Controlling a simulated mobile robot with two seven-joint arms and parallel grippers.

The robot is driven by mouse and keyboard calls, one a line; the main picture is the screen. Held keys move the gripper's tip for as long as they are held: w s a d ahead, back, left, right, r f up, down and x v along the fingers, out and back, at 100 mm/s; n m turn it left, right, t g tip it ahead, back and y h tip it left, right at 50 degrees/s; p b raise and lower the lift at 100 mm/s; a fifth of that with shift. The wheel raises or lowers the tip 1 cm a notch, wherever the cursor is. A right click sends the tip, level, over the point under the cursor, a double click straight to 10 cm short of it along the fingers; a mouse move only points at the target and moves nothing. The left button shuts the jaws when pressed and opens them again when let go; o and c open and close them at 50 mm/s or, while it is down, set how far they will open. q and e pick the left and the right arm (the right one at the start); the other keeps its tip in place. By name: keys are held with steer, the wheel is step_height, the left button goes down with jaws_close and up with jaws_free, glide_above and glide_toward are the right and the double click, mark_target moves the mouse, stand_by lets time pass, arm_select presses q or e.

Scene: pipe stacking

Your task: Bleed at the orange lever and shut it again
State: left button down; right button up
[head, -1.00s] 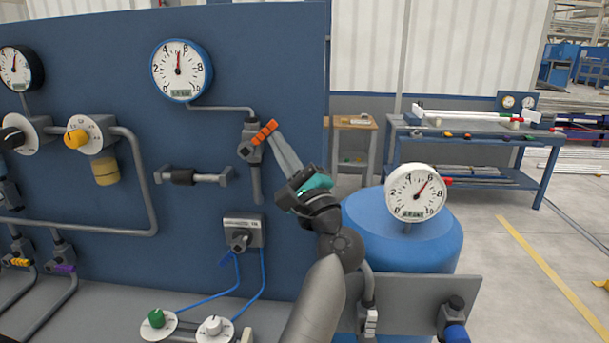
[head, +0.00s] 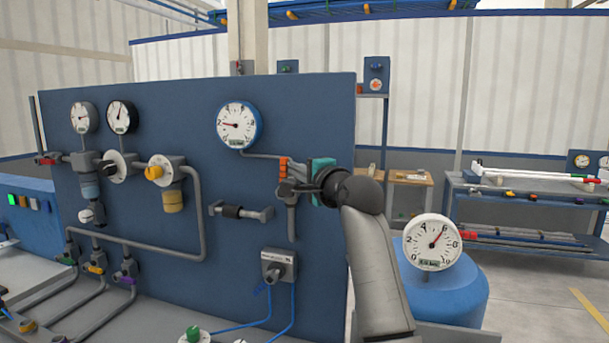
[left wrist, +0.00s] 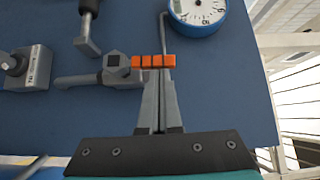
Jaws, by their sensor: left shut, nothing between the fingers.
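The orange lever (head: 283,167) sits on a grey valve on the blue panel, below and right of the blue-rimmed gauge (head: 239,124). It stands upright, roughly in line with the outlet pipe (head: 291,222) below. The gauge needle points left, near 2. In the left wrist view the lever (left wrist: 153,61) reaches right from the valve body (left wrist: 117,61). My left gripper (head: 292,171) is shut and empty. Its fingertips (left wrist: 158,82) are right at the lever; I cannot tell whether they touch it. My right gripper is not in view.
A grey valve block (head: 278,266) with blue hoses sits below on the panel. A yellow knob (head: 154,172) and pipes are to the left. A blue tank (head: 452,292) with a white gauge (head: 432,243) stands right of my arm. A workbench (head: 530,188) is behind.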

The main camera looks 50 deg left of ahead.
arm_select(q)
steer(key=shift+s+a, duration=0.1)
steer(key=shift+a, duration=0.1)
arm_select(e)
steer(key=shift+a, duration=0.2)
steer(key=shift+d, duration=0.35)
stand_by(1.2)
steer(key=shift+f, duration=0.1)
